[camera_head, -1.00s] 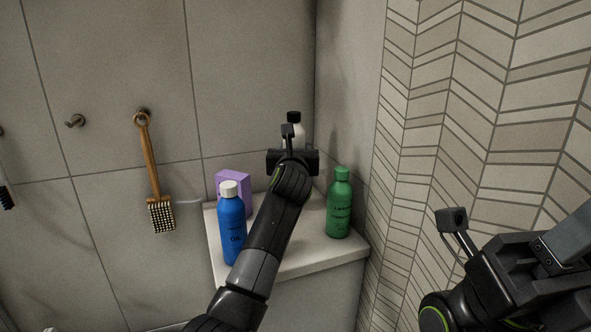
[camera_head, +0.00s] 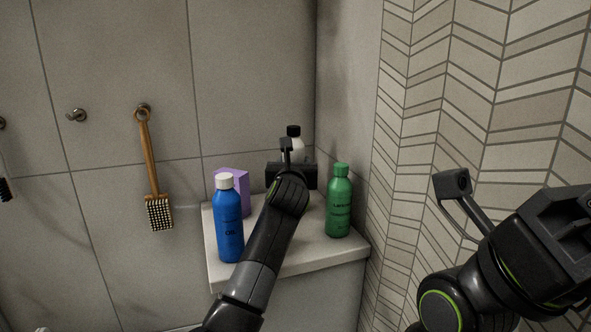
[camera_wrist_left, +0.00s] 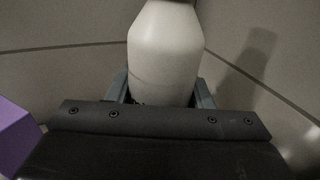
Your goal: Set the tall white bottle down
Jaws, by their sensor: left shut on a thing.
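The tall white bottle (camera_head: 296,147) with a black cap shows behind my left gripper (camera_head: 291,168) in the head view, over the back of the white ledge (camera_head: 285,262). In the left wrist view its white body (camera_wrist_left: 165,55) stands upright between the two fingers of my left gripper (camera_wrist_left: 162,92), which is shut on it. The bottle's lower part is hidden by the gripper, so I cannot tell whether its base touches the ledge. My right arm shows at the lower right of the head view, but its fingers are out of the picture.
A blue bottle (camera_head: 229,222) and a purple box (camera_head: 234,190) stand on the ledge left of my left arm. A green bottle (camera_head: 339,204) stands to the right. A wooden brush (camera_head: 155,175) hangs on the tiled wall. Walls close in behind and right of the ledge.

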